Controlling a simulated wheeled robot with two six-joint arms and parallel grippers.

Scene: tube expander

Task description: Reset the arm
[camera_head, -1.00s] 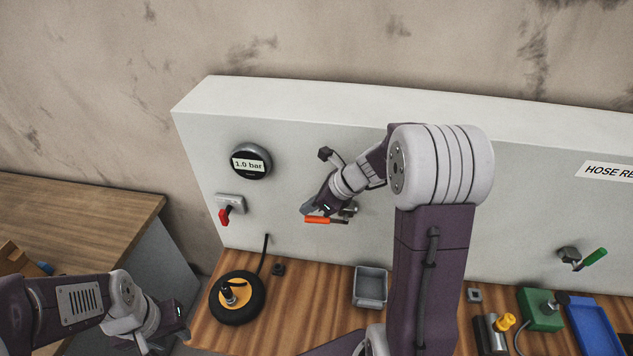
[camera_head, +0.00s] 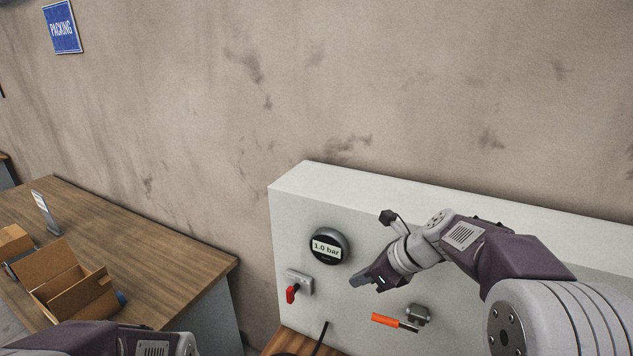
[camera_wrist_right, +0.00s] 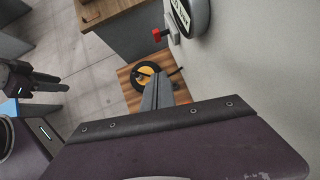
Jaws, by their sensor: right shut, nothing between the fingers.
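My right gripper (camera_head: 362,281) is shut and empty in front of the white panel (camera_head: 300,215). It points left in the head view, above and apart from the orange-handled valve (camera_head: 394,322). The valve's handle points left. In the right wrist view, its narrow grey fingers (camera_wrist_right: 163,91) lie together. My left arm (camera_head: 90,340) shows only at the bottom edge of the head view, with its gripper cut off.
A round gauge (camera_head: 328,246) reading 1.0 bar and a red-handled valve (camera_head: 292,292) sit on the panel left of my right gripper. A black and yellow wheel (camera_wrist_right: 150,76) rests on the wooden bench.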

